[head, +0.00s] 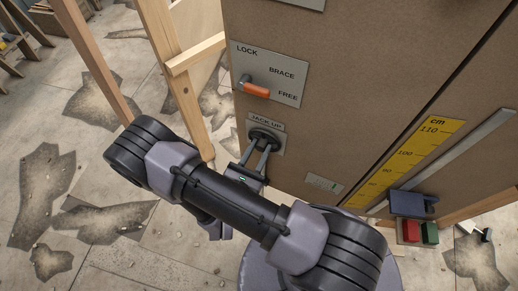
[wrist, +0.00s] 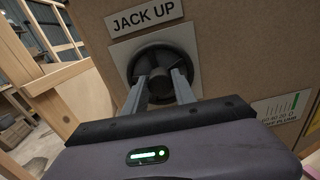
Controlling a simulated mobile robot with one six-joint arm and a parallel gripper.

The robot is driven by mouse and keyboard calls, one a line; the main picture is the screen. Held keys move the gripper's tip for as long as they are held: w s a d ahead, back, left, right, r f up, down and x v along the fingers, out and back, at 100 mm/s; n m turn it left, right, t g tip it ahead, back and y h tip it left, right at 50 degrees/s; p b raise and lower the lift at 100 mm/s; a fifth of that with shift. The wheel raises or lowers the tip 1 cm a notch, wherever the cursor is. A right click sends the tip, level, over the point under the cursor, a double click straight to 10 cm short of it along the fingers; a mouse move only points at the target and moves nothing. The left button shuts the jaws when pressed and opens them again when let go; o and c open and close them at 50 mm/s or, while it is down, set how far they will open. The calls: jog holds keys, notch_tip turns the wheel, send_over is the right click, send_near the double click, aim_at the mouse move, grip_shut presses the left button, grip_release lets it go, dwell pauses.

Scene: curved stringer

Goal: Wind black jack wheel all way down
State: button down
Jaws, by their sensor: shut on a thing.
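The black jack wheel (head: 264,138) is mounted on the brown panel under a "JACK UP" label. It also shows in the wrist view (wrist: 162,62), round and dark on a pale square plate. My gripper (head: 258,152) reaches up to the wheel from below. In the wrist view its two grey fingers (wrist: 162,82) are shut on the wheel's lower part. The fingertips overlap the wheel, so their exact contact is partly hidden.
Above the wheel is a plate with an orange-handled lever (head: 258,89), marked LOCK, BRACE and FREE. A yellow cm scale (head: 409,162) is on the right. Below it are a blue block (head: 407,204) and red and green buttons. Wooden posts (head: 172,75) stand left of the panel.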

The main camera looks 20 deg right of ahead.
jog(key=n+p, duration=0.1)
jog(key=n, duration=0.2)
jog(key=shift+n, duration=0.3)
jog(key=shift+n+p, duration=0.4)
jog(key=shift+n, duration=1.2)
jog(key=c, duration=1)
grip_release()
jog(key=shift+a, duration=0.1)
